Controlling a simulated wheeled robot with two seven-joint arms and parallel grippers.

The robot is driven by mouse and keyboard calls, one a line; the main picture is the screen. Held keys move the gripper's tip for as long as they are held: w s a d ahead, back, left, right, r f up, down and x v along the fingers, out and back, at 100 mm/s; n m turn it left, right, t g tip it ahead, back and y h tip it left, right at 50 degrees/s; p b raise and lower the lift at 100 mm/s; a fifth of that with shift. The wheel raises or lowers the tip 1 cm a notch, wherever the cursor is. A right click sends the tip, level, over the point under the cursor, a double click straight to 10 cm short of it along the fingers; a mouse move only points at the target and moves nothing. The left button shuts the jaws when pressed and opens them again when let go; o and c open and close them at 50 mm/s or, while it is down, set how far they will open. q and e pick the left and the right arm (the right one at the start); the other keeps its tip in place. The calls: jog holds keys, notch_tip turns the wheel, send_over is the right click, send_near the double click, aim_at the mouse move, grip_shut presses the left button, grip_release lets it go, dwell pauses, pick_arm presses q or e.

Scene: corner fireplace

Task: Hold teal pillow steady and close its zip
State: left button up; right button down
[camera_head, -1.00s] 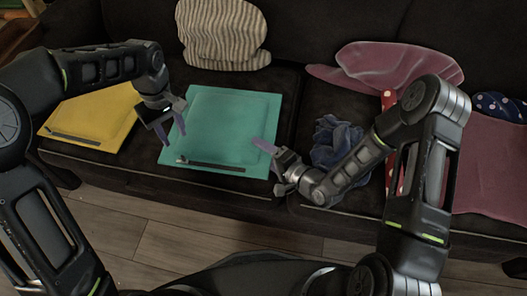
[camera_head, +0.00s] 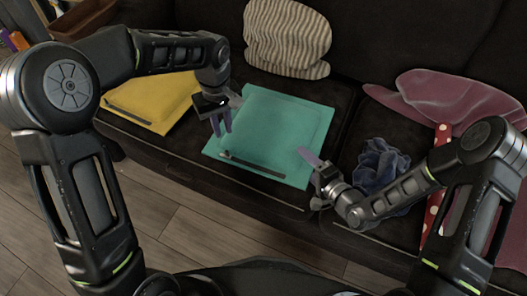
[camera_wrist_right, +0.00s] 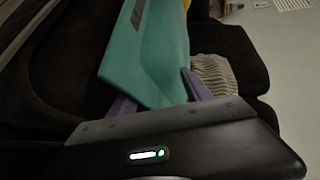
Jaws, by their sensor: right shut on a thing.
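The teal pillow (camera_head: 280,128) lies on the dark sofa seat. Its dark zip strip (camera_head: 258,168) runs along the front edge, with a small light pull (camera_head: 224,155) at its left end. My right gripper (camera_head: 309,158) is shut on the pillow's right edge near the front corner. In the right wrist view the teal pillow (camera_wrist_right: 150,55) passes between the purple fingers of my right gripper (camera_wrist_right: 158,98). My left gripper (camera_head: 222,127) points down above the pillow's left front part, near the pull, its fingers slightly apart with nothing visible between them.
A yellow pillow (camera_head: 150,100) with a dark zip lies to the left. A striped cushion (camera_head: 287,38) leans on the backrest. A crumpled blue cloth (camera_head: 380,165) lies right of my right gripper, near pink cushions (camera_head: 440,100). The wooden floor (camera_head: 190,225) is in front.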

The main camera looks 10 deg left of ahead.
aim_at(226, 150)
pick_arm(q)
jog(key=n, duration=0.3)
jog(key=r+n, duration=0.1)
jog(key=n, duration=0.3)
jog(key=shift+f, duration=0.1)
notch_tip(226, 150, down, 12)
jog(key=shift+r, duration=0.1)
dwell(0.6)
grip_shut()
dwell(1.3)
